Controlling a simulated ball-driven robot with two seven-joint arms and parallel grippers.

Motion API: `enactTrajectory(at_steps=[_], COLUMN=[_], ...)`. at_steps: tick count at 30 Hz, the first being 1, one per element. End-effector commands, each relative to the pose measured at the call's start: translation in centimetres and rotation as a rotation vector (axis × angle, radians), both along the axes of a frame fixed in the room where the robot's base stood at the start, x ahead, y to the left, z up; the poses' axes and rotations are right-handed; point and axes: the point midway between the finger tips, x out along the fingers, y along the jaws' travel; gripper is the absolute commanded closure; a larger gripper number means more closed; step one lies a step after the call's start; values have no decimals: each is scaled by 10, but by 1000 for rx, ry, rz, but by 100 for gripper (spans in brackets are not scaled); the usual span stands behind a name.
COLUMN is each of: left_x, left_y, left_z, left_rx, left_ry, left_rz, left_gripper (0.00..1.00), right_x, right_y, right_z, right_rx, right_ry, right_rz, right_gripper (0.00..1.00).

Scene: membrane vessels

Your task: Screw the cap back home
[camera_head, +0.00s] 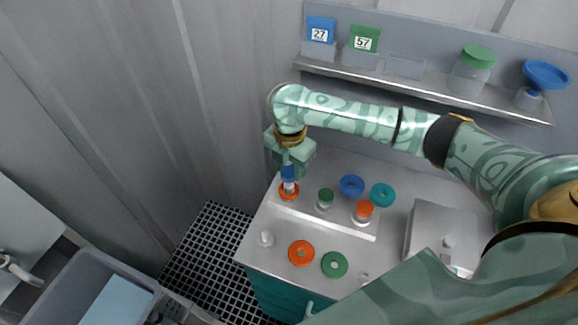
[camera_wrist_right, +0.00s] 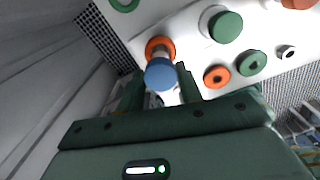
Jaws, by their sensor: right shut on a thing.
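My right gripper (camera_head: 287,163) points down at the left end of the raised white strip and is shut on a blue cap (camera_head: 288,173). The cap is directly above a small pale vessel (camera_head: 289,187), which stands upright at an orange ring (camera_head: 284,195). In the right wrist view the blue cap (camera_wrist_right: 160,75) is between the fingers (camera_wrist_right: 160,88), with the orange ring (camera_wrist_right: 153,42) just beyond. I cannot tell whether the cap is seated or how far its thread is engaged. My left gripper is out of view.
A green-capped vessel (camera_head: 325,196) and an orange-capped vessel (camera_head: 363,210) stand to the right on the strip. A shelf (camera_head: 430,88) with containers runs behind my right arm.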

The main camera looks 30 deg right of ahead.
Motion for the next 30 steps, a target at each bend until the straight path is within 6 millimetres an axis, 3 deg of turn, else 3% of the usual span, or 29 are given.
enactTrajectory(at_steps=[14,30], left_x=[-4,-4], left_y=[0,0], left_z=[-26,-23], left_rx=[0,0], left_ry=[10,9], left_rz=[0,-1], left_gripper=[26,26], right_x=[0,0], right_y=[0,1], right_z=[-19,-42], right_rx=[0,0], right_ry=[-1,1], right_rz=[1,0], right_gripper=[86,86])
